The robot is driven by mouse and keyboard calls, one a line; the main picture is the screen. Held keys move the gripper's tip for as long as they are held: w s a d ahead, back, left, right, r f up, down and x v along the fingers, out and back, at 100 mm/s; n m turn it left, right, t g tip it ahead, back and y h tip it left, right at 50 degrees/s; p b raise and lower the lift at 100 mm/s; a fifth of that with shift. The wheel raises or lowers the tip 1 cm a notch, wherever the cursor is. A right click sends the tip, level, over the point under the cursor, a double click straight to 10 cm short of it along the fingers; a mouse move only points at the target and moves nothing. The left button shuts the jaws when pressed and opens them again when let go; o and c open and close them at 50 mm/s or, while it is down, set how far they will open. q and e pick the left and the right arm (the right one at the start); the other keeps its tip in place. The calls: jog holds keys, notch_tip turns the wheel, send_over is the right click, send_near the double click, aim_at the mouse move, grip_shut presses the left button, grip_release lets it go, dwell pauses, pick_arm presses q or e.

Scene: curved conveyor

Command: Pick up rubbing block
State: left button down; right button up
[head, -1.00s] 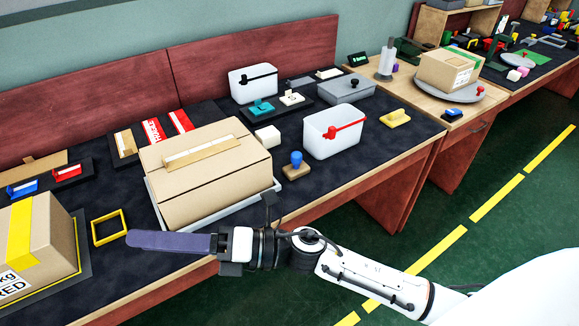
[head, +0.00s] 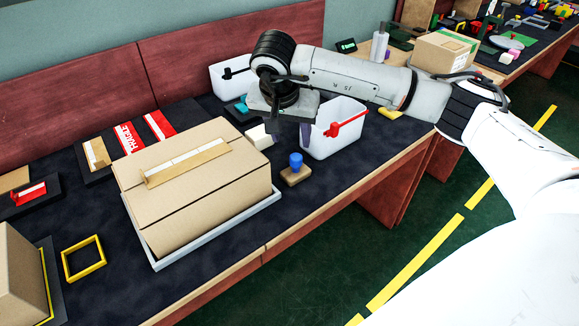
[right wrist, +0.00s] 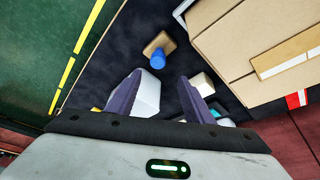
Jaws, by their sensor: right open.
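Nothing in view is labelled as the rubbing block. A wooden block with a blue knob (head: 295,170) lies on the dark mat, right of the large cardboard box. It also shows in the right wrist view (right wrist: 158,50), ahead of the fingertips. A small white block (head: 260,137) lies behind it, partly hidden by my gripper; in the right wrist view (right wrist: 203,82) it is beside the right finger. My right gripper (head: 290,142) points down above the mat, near the white block and the white bin. Its purple fingers are apart and empty (right wrist: 160,88). My left gripper is out of view.
A white bin with a red handle (head: 335,140) stands close right of my right gripper. The cardboard box (head: 195,185) on a grey tray (head: 215,232) is to the left. A yellow frame (head: 84,258) lies front left. The mat's front right is clear.

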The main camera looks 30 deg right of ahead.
aim_at(296, 156)
jog(key=shift+s+p+x, duration=0.2)
jog(key=shift+x, duration=1.85)
jog(key=shift+s+p+x, duration=0.15)
jog(key=shift+s+x, duration=0.05)
jog(key=shift+x, duration=1.85)
grip_shut()
